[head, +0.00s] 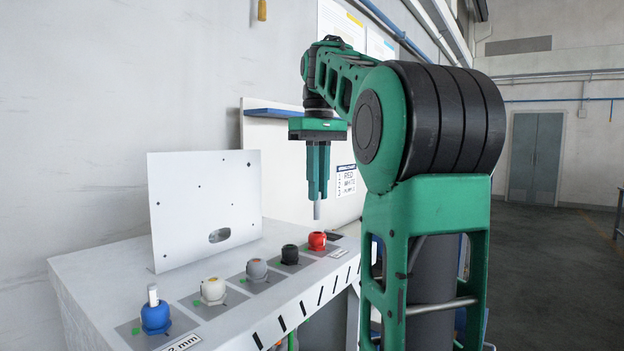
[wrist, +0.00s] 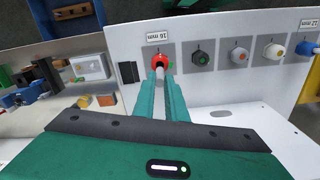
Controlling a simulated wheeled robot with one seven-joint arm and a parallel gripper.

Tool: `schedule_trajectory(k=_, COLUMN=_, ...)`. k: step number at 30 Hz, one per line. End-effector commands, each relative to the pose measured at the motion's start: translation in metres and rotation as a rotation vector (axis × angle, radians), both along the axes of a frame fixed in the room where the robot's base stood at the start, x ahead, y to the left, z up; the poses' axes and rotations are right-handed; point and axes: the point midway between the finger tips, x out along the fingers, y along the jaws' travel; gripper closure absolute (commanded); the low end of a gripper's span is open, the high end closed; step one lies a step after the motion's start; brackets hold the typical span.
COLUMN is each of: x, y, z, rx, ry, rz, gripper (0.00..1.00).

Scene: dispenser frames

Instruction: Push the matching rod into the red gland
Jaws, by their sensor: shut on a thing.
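My gripper (head: 318,197) points straight down and is shut on a light grey rod (head: 317,211). The rod's lower end sticks out below the fingertips. The red gland (head: 317,241) sits at the far end of the row on the white bench, beneath the rod. In the head view a small gap shows between rod tip and gland. In the wrist view the rod (wrist: 160,76) lies between the fingers and its tip overlaps the red gland (wrist: 159,60), so exact alignment is hard to tell. A "16 mm" label (wrist: 159,37) is beside it.
Black (head: 290,254), grey (head: 257,269), white (head: 212,290) and blue (head: 156,318) glands line the bench. A pale rod (head: 152,295) stands in the blue one. An upright white plate (head: 205,205) stands behind the row. A wall sign (head: 346,180) hangs behind my gripper.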

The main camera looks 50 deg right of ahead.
Motion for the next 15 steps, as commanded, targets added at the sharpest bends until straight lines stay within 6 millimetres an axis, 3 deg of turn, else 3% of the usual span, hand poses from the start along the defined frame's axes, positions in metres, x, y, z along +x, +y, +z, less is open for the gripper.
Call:
schedule_trajectory(k=6, x=0.000, y=0.000, z=-0.014, rx=0.000, ry=0.000, rz=0.001, gripper=1.00)
schedule_trajectory(k=15, x=0.000, y=0.000, z=-0.020, rx=0.000, ry=-0.001, rz=0.000, gripper=1.00)
